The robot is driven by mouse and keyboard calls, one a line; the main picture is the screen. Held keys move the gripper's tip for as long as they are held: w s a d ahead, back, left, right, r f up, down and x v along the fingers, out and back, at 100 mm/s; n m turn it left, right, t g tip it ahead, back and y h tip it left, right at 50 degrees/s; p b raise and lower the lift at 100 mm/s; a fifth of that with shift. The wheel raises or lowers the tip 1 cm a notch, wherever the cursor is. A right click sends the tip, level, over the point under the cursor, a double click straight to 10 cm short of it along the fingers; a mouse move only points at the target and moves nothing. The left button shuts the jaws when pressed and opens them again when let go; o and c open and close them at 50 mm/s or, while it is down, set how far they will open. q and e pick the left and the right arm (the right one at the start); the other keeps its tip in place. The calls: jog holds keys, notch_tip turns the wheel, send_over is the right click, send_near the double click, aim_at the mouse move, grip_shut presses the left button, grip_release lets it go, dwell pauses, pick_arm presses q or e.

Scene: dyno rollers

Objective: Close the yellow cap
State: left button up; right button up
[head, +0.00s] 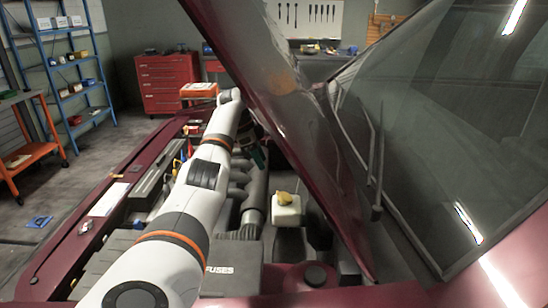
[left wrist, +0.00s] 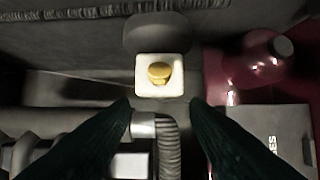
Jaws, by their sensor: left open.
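The yellow cap (head: 284,198) is on top of a white reservoir (head: 288,215) in the engine bay, under the raised hood. In the head view the cap looks tilted up. In the left wrist view the yellow cap (left wrist: 159,71) shows at the upper middle on the white reservoir (left wrist: 145,88), with a rounded upper part and a narrower piece below. My left gripper (left wrist: 160,106) is open and empty, its two dark fingers spread with the cap ahead between them, apart from it. My right gripper is not in view.
The raised red hood (head: 318,140) slants over the bay close to my left arm. A black fuse box (head: 235,268) sits in front of the reservoir. Engine pipes (head: 252,200) run left of it. A red tool cabinet (head: 168,82) and blue shelf (head: 72,65) stand far back.

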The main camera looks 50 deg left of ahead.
aim_at(278, 192)
pick_arm(q)
jog(key=x, duration=1.1)
jog(key=shift+w+d+f, duration=0.1)
jog(key=shift+f, duration=0.3)
jog(key=shift+c, duration=0.5)
grip_shut()
jog(key=shift+f, duration=0.1)
